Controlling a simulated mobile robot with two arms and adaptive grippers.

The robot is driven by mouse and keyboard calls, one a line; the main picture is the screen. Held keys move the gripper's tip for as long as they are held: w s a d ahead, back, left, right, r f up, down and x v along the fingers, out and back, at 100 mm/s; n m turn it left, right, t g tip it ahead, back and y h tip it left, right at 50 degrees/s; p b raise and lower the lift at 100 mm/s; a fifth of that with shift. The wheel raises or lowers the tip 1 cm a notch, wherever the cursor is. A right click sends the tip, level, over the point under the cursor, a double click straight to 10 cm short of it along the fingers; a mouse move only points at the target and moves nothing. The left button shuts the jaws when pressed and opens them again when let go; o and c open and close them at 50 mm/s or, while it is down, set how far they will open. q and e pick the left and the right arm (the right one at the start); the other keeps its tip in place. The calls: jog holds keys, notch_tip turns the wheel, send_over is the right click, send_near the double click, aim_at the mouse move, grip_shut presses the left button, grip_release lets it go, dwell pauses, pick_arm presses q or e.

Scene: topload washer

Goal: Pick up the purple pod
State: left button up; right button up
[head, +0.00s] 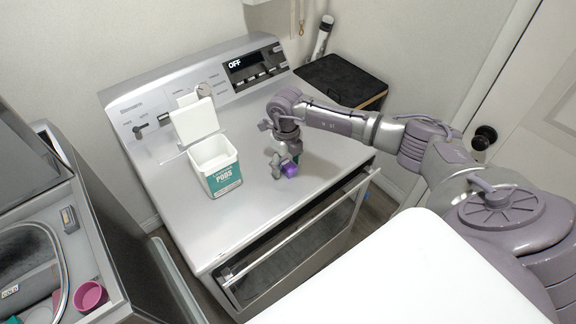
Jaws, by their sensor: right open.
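The purple pod (291,170) is small and bright and sits on the top of the silver machine, right of the pods box. My right gripper (283,170) points down at the pod, with its fingers close beside it. The gripper is open. Its fingers partly hide the pod, and I cannot tell whether they touch it. A bit of teal shows just behind the fingers. My left gripper is not in view.
An open white and teal pods box (222,178) stands left of the gripper with its lid up. The control panel (245,72) rises behind. The machine top between box and front edge is clear.

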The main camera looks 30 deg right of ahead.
jog(key=c, duration=1)
jog(key=shift+r, duration=0.1)
